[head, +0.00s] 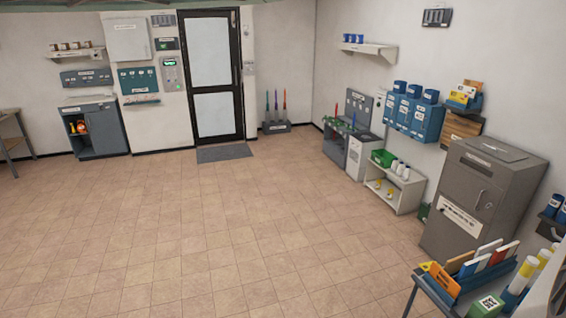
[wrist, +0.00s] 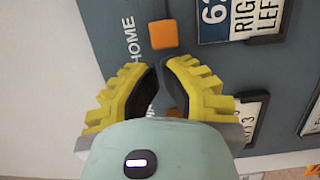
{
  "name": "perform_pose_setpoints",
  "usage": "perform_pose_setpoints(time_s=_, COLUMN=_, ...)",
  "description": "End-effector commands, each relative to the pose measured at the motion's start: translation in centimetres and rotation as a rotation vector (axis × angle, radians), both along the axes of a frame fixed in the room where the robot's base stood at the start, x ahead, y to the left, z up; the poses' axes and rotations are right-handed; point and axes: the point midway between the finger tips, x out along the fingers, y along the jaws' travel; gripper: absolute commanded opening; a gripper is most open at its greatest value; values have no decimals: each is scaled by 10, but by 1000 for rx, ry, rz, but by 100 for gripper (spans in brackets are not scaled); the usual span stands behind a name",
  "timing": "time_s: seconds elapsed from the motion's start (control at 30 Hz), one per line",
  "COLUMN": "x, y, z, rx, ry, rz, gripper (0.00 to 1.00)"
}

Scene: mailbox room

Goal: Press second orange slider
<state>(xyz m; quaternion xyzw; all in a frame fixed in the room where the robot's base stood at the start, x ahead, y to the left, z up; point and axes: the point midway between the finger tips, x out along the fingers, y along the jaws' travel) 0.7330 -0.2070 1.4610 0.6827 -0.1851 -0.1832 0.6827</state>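In the wrist view, my gripper (wrist: 159,66) has yellow ribbed fingers with dark inner pads. The fingertips are drawn close together with nothing seen held between them. They are in front of a blue-grey panel (wrist: 110,25). A square orange slider knob (wrist: 163,34) is on the panel just above the fingertips, beside the word HOME. Another orange piece (wrist: 174,112) shows lower down, partly hidden by the right finger. Whether the fingertips touch the panel cannot be told. My gripper is not seen in the head view.
White number plates (wrist: 255,18) in dark holders are right of the knob. The head view shows wall panels (head: 86,77) at the back left, a door (head: 212,80), a grey cabinet (head: 475,195) at the right and a wide clear tiled floor (head: 200,230).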

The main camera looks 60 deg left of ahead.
Motion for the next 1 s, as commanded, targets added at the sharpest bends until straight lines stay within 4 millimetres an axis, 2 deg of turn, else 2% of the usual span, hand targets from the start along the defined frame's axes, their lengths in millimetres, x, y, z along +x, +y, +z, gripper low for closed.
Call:
perform_pose_setpoints(time_s=0.53, x=5, y=-1, z=-1, rx=1, ry=3, rz=5, gripper=0)
perform_pose_setpoints(time_s=0.63, x=2, y=-13, z=-3, rx=-1, ry=4, rz=2, gripper=0)
perform_pose_setpoints(time_s=0.8, x=-8, y=-46, z=-3, rx=-2, ry=5, rz=-4, gripper=0)
perform_pose_setpoints(time_s=1.0, x=-12, y=-58, z=-1, rx=1, ry=2, rz=2, gripper=0)
